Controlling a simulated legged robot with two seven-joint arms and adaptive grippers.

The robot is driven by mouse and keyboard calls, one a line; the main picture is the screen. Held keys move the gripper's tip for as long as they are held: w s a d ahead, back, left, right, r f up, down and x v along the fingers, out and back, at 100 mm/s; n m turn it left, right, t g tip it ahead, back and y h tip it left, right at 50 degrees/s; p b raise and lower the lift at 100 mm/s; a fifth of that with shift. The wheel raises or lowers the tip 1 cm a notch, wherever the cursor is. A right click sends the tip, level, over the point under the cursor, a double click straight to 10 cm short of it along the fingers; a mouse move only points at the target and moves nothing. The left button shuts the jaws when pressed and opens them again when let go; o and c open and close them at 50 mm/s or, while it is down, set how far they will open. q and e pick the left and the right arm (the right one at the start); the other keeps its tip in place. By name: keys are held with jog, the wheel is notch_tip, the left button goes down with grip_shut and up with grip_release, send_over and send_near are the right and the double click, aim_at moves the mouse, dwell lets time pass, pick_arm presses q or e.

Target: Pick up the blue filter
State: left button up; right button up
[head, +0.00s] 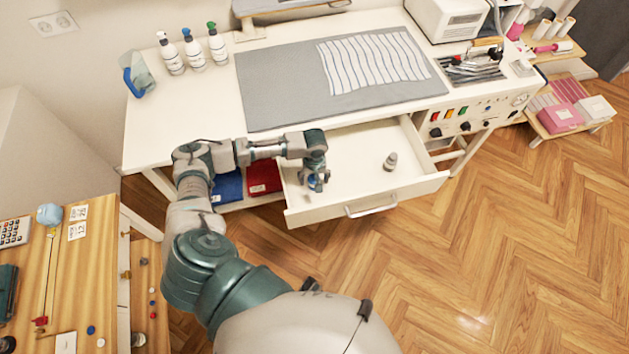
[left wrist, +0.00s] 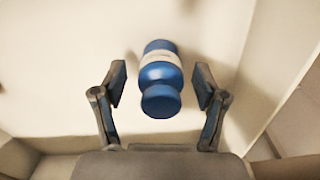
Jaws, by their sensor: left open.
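The blue filter (left wrist: 160,76) is a small blue cylinder with a pale band and a narrower rounded end. In the left wrist view it lies between the two open fingers of my left gripper (left wrist: 160,88), with a gap on each side. In the head view my left gripper (head: 317,182) reaches down into the left part of the open white drawer (head: 345,170). There the blue filter (head: 313,182) shows only partly, mostly hidden by the gripper. My right gripper is not in view.
A grey cylinder (head: 390,161) stands in the drawer's right part. The drawer's walls enclose the gripper. The table (head: 150,130) above carries a grey mat (head: 290,85) and several bottles (head: 193,50). Blue (head: 228,187) and red (head: 264,179) folded items lie below.

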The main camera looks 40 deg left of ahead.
pick_arm(q)
jog(key=shift+s, duration=0.1)
jog(key=shift+c, duration=0.5)
jog(key=c, duration=1.2)
jog(key=shift+o, duration=0.2)
